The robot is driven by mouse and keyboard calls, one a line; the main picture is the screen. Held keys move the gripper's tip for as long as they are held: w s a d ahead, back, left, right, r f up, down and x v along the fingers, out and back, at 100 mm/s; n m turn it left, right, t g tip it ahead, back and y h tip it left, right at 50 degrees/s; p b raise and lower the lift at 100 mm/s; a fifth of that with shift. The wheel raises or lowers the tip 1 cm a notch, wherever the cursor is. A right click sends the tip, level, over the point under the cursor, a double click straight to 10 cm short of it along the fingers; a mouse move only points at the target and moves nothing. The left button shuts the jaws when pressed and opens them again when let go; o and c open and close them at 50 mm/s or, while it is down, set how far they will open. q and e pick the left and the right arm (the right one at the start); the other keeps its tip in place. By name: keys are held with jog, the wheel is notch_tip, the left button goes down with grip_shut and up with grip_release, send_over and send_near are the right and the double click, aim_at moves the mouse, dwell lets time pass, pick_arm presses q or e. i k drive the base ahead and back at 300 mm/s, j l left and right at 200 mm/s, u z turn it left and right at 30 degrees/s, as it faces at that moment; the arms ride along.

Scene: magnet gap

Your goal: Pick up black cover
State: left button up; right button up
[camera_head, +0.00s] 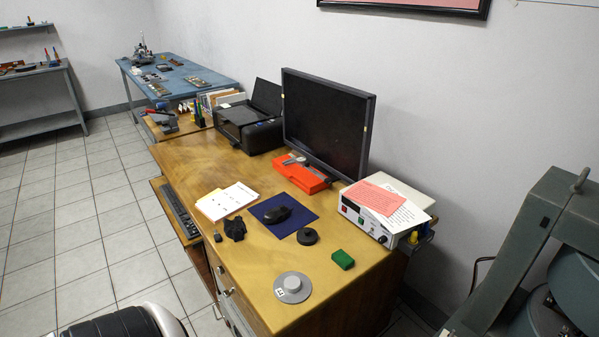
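A small round black piece (307,236), which looks like the black cover, lies flat on the wooden desk (255,262) just in front of the dark blue mat's right corner. A crumpled black item (235,228) lies left of the mat; I cannot tell what it is. A grey round disc (292,288) with a raised knob and a small white label lies near the desk's front end. A green block (342,259) lies right of the round black piece. Neither of my grippers is in view.
A black mouse (277,214) sits on the blue mat (304,203). Behind are a white instrument box (362,224) with papers on top, a red-orange case (299,178), a monitor (325,120) and a printer (250,130). A large grey-green machine (525,240) stands right of the desk.

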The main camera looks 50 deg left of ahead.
aim_at(306, 237)
jog(key=u, duration=1.45)
